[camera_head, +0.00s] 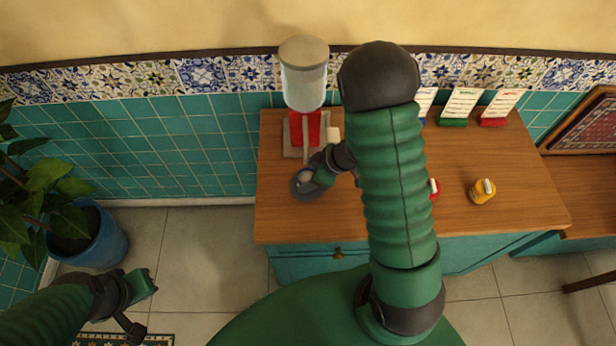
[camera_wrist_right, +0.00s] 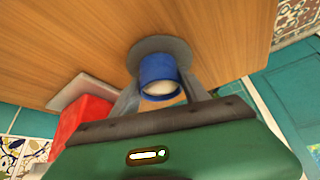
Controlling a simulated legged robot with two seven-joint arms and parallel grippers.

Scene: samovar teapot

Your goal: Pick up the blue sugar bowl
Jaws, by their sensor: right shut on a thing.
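The blue sugar bowl (camera_wrist_right: 157,68) shows in the right wrist view, with something pale inside it. My right gripper (camera_wrist_right: 160,88) is shut on it, one finger on each side. Behind the bowl is a round grey disc (camera_wrist_right: 150,45). In the head view the bowl (camera_head: 305,175) is small and partly hidden by my right gripper (camera_head: 312,174), over the grey disc (camera_head: 300,192) at the table's left side. I cannot tell whether the bowl touches the disc. My left gripper (camera_head: 142,307) is open and empty, low at the left, away from the table.
A red dispenser (camera_head: 305,128) with a clear tank stands behind the bowl on the wooden table (camera_head: 460,155). A yellow container (camera_head: 482,190) and a partly hidden red one (camera_head: 435,188) stand to the right. Several cards (camera_head: 460,105) stand along the back. A potted plant (camera_head: 95,240) is at left.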

